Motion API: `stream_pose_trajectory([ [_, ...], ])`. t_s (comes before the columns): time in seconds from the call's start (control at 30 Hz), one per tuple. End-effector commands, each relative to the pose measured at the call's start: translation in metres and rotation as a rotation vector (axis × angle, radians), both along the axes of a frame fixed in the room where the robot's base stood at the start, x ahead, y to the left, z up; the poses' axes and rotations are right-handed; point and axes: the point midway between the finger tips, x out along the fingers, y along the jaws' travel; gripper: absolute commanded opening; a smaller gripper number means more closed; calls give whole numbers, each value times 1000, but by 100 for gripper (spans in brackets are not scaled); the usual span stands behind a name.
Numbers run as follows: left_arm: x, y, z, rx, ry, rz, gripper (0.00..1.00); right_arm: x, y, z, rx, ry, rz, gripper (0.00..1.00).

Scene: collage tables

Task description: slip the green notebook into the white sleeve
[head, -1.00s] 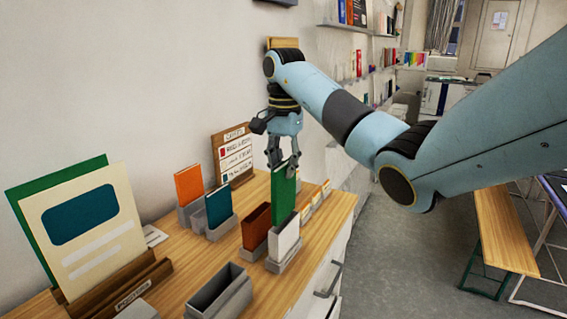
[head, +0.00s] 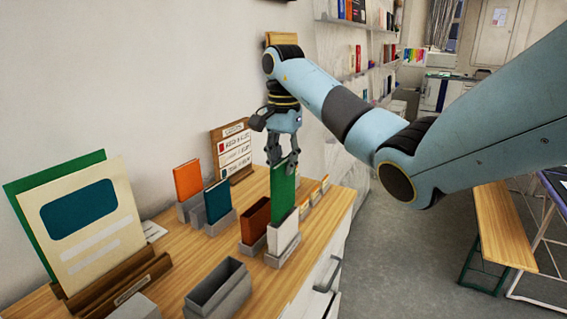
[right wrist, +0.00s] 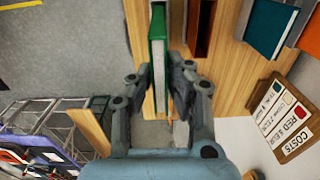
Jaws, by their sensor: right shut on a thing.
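The green notebook (head: 284,192) stands upright in the head view, with its lower part hidden inside the white sleeve (head: 284,238). The sleeve stands in a grey holder (head: 284,257) near the front edge of the wooden top. My right gripper (head: 281,162) is shut on the upper end of the notebook, from above. In the right wrist view the notebook (right wrist: 158,55) runs up from between the fingers (right wrist: 163,88). How deep the notebook sits in the sleeve I cannot tell exactly. My left gripper is not in view.
A brown sleeve (head: 255,218) stands close to the left of the white one. A teal book (head: 217,201) and an orange book (head: 188,180) stand in holders behind. An empty grey holder (head: 218,290) is in front. A lettered board (head: 233,150) leans at the wall.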

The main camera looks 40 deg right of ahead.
Motion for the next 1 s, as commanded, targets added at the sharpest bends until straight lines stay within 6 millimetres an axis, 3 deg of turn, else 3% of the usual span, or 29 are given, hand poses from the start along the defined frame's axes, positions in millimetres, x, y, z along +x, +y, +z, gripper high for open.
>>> stream_pose_trajectory([
  [1.0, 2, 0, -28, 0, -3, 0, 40, 0, 0, -39, 0, 0, 0, 0],
])
